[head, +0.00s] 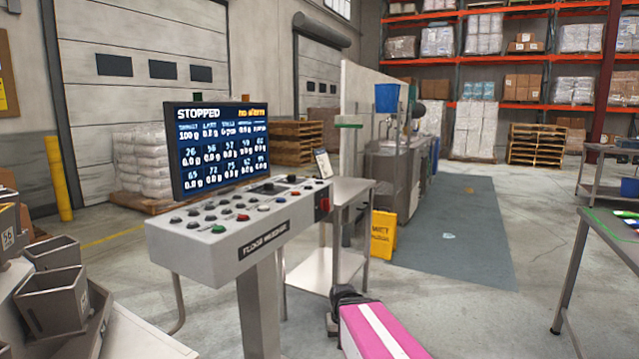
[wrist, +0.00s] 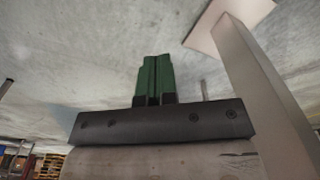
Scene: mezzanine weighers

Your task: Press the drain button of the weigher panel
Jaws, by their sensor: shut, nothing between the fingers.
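The weigher panel (head: 235,256) is a pale grey sloped console on a metal post, with several black, white, green and red buttons on its top. Its labels are too small to read, so I cannot tell which button is the drain button. The screen (head: 218,150) behind the buttons reads "STOPPED". My gripper shows in the wrist view, its green fingers (wrist: 155,78) shut together and empty, with concrete floor beyond them. A metal post (wrist: 262,90) with a flat plate stands to their right. The fingers are not clearly visible in the head view and touch no button.
A metal side table (head: 345,195) stands just behind the panel. Metal hoppers (head: 55,290) are at the left. A yellow wet-floor sign (head: 383,235) stands by a grey mat (head: 450,230). Another table (head: 612,232) is at the right edge. Open floor lies between.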

